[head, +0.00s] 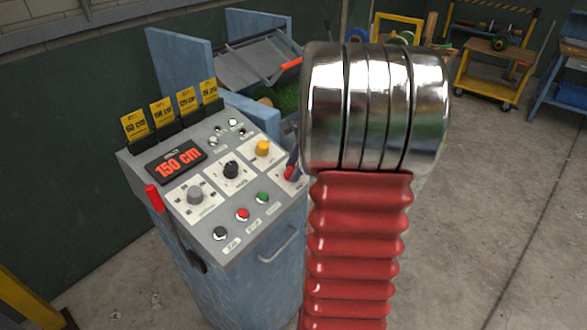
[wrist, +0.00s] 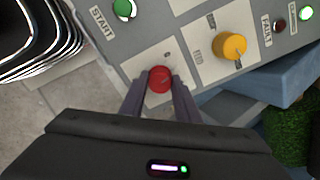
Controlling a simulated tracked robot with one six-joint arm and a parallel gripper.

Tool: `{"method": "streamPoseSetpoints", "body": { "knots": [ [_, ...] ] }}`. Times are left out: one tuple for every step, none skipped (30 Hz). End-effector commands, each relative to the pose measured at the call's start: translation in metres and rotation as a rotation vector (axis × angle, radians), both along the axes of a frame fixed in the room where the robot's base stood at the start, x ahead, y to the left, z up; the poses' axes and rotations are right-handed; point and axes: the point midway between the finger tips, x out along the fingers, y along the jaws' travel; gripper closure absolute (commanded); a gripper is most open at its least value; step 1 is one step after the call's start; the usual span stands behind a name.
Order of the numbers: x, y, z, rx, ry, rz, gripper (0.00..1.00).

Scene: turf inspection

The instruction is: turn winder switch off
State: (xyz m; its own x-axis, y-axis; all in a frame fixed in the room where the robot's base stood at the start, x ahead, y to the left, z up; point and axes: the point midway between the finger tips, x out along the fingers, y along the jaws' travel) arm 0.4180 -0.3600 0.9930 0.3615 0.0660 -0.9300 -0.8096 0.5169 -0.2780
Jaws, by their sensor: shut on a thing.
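A red rotary knob (wrist: 160,79) sits on a white plate of the control panel; I take it as the winder switch, but its label is not readable. My gripper (wrist: 158,88) has its two dark fingers on either side of the knob, shut on it. In the head view the red knob (head: 289,173) shows at the panel's right edge, with a dark finger of my gripper (head: 293,162) beside it. My own arm hides the rest of the gripper there. The knob's pointer direction is too small to tell.
The grey control panel (head: 216,233) also carries a yellow knob (head: 262,148), a black knob (head: 231,169), a grey knob (head: 196,195), and green (head: 262,198) and red buttons (head: 242,214). A red-handled lever (head: 154,198) stands at its left. The display (head: 176,161) reads 150 cm.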

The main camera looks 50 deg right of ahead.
Motion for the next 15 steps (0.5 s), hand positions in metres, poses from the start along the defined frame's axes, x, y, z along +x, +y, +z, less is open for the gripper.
{"method": "streamPoseSetpoints", "body": {
  "knots": [
    [0.0, 0.0007, -0.0003, -0.014, 0.0, 0.043, 0.93],
    [0.0, 0.0007, -0.0003, -0.023, -0.001, 0.069, 0.93],
    [0.0, 0.0007, -0.0004, -0.035, -0.002, 0.105, 0.93],
    [0.0, 0.0007, -0.0004, -0.045, -0.003, 0.132, 0.93],
    [0.0, 0.0007, -0.0004, -0.054, -0.004, 0.158, 0.93],
    [0.0, 0.0007, -0.0004, -0.068, -0.005, 0.195, 0.93],
    [0.0, 0.0007, -0.0004, -0.077, -0.006, 0.221, 0.93],
    [0.0, 0.0006, -0.0004, -0.087, -0.006, 0.247, 0.93],
    [0.0, 0.0006, -0.0004, -0.1, -0.007, 0.282, 0.93],
    [0.0, 0.0005, -0.0004, -0.11, -0.008, 0.307, 0.93],
    [0.0, 0.0005, -0.0004, -0.118, -0.008, 0.332, 0.93],
    [0.0, 0.0005, -0.0005, -0.13, -0.01, 0.364, 0.93],
    [-0.0001, 0.0004, -0.0005, -0.139, -0.011, 0.387, 0.93],
    [-0.0001, 0.0004, -0.0005, -0.146, -0.011, 0.409, 0.93],
    [-0.0001, 0.0004, -0.0005, -0.156, -0.011, 0.435, 0.93]
  ]
}}
